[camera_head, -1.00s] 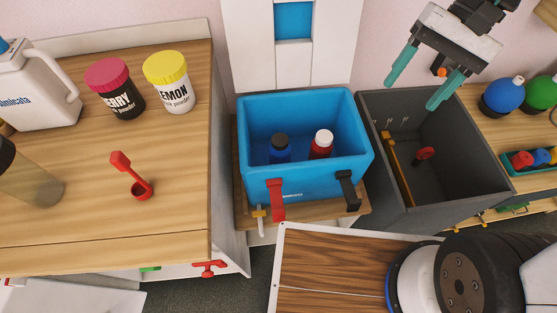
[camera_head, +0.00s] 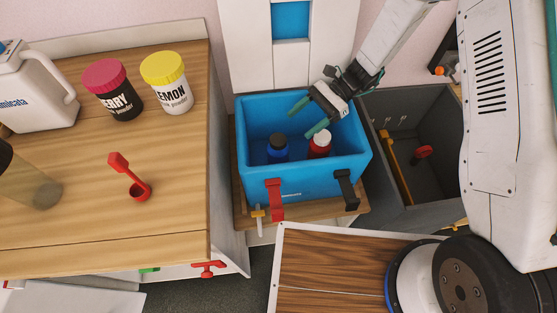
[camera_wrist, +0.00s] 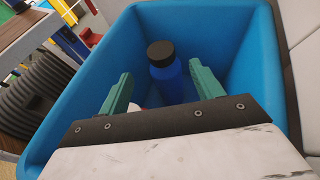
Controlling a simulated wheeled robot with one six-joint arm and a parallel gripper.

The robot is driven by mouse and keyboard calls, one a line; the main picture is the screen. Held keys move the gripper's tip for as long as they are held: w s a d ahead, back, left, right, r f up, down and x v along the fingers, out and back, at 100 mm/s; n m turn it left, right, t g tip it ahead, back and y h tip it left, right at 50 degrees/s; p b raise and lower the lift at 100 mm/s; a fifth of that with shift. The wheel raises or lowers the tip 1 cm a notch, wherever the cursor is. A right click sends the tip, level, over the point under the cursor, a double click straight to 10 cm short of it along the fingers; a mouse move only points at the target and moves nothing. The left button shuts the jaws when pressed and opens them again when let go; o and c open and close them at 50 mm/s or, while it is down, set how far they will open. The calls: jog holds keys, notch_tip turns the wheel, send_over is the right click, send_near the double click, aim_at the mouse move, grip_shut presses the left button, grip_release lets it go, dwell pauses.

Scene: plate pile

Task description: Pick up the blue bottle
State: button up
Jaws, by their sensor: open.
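The blue bottle (camera_head: 277,150) has a black cap and stands upright inside the blue bin (camera_head: 317,178), on the left. It also shows in the wrist view (camera_wrist: 170,80), ahead of my fingers and between their lines. A red bottle with a white cap (camera_head: 320,145) stands to its right in the bin. My gripper (camera_head: 308,118) is open and empty, its green fingers over the bin's opening, above and to the right of the blue bottle. In the wrist view, my gripper (camera_wrist: 160,95) hides most of the red bottle.
A dark grey bin (camera_head: 435,150) stands right of the blue bin, holding a yellow bar and a red item. The wooden counter (camera_head: 80,215) at left bears a white jug (camera_head: 35,90), two powder tubs (camera_head: 113,90) and a red scoop (camera_head: 130,178).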

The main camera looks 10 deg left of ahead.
aim_at(281, 137)
jog(key=x, duration=0.7)
jog(key=shift+s+a, duration=0.1)
jog(key=shift+a, duration=0.25)
grip_shut()
